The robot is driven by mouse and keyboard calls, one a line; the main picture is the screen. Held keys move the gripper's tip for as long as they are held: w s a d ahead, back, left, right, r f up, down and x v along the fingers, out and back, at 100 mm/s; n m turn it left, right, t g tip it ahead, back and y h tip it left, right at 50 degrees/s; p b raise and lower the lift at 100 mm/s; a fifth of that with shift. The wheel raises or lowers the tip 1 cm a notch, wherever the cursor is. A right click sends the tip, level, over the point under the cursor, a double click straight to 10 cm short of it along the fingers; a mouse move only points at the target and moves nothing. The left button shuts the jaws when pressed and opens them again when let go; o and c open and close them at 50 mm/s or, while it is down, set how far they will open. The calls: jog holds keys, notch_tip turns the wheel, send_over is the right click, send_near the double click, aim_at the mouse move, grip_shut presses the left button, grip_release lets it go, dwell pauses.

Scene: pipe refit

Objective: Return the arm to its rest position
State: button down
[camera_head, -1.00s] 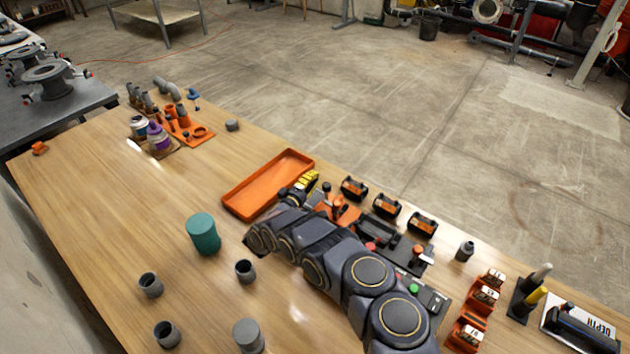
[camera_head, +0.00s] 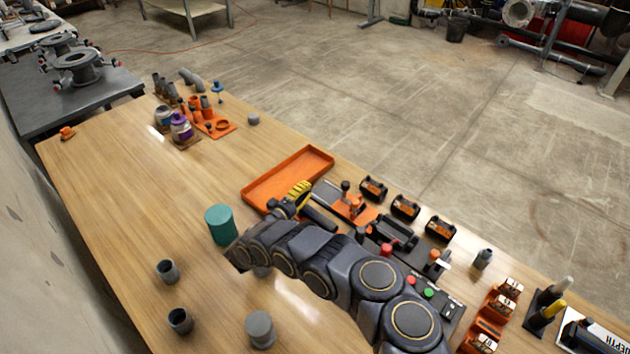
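My arm (camera_head: 330,265) reaches from the lower right across the table to the left, its bent end by the green cylinder (camera_head: 220,225). What looks like my gripper (camera_head: 299,193), dark with yellow parts, shows beyond the arm links, over the near right part of the orange tray (camera_head: 262,199). Its fingers are too small and partly hidden, so I cannot tell whether it is open or shut. I see nothing clearly held in it.
Grey pipe pieces (camera_head: 180,320) stand at the near left, one partly hidden under the arm. Orange-black blocks (camera_head: 405,207) and a button panel (camera_head: 428,293) lie to the right. Bottles (camera_head: 181,127) and fittings stand at the back left. The left tabletop is largely clear.

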jog(key=shift+s+a, duration=0.2)
jog(key=shift+s, duration=0.15)
jog(key=s+d+r+m+g+h, duration=0.2)
jog(key=d+r+g+h, duration=0.15)
jog(key=d+r, duration=0.5)
jog(key=s+d+r+m+g+h, duration=0.2)
jog(key=d+r+g, duration=0.2)
jog(key=d+r, duration=0.45)
jog(key=s+d+r+m+g+y, duration=0.1)
jog(key=s+d+r+m+g, duration=0.3)
jog(key=s, duration=0.3)
jog(key=s+d+r+m+g, duration=0.1)
jog(key=s+d+r+g, duration=0.3)
jog(key=s+d, duration=0.2)
jog(key=s+a+r+m+g+y, duration=0.1)
jog(key=s+a+m+g+y, duration=0.15)
jog(key=s+y, duration=0.8)
jog(key=s+a+f+n+t+y, duration=0.1)
jog(key=s+a+y, duration=0.4)
jog(key=s+a, duration=0.9)
jog(key=s+f+t, duration=0.1)
jog(key=s, duration=0.2)
jog(key=shift+s+a, duration=0.15)
jog(key=shift+s, duration=0.1)
